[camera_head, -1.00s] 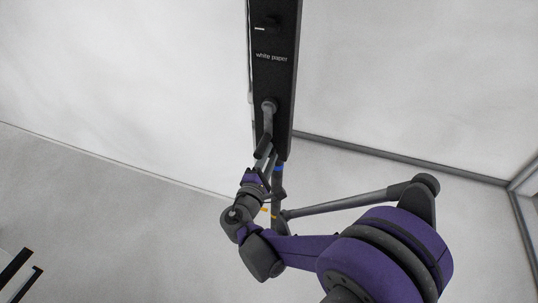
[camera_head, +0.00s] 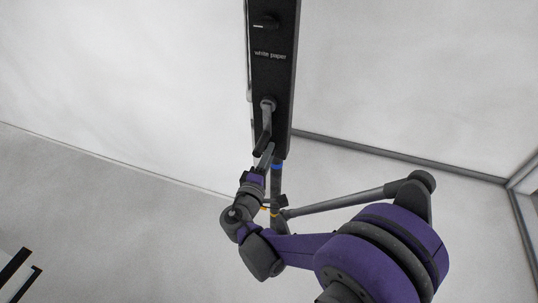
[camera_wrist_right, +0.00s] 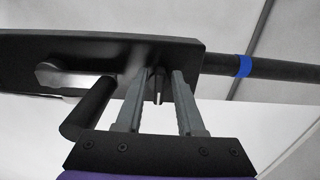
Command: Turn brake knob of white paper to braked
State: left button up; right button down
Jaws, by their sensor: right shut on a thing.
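The black panel marked "white paper" (camera_head: 285,75) hangs tall at the top centre of the head view. In the head view the right gripper (camera_head: 265,152) reaches up to the panel's lower end, and the knob is hidden there. My left gripper is not in view.
A crank with a dark handle (camera_head: 262,142) juts from the panel close beside the right gripper; its handle (camera_wrist_right: 88,108) stands just left of the fingers. Another dark knob (camera_head: 266,22) sits higher on the panel. A dark pole with a blue band (camera_wrist_right: 245,66) runs from the panel's end.

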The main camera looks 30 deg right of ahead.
jog(key=c, duration=0.9)
grip_release()
jog(key=shift+o, duration=0.2)
jog(key=v, duration=1.1)
jog(key=shift+d, duration=0.1)
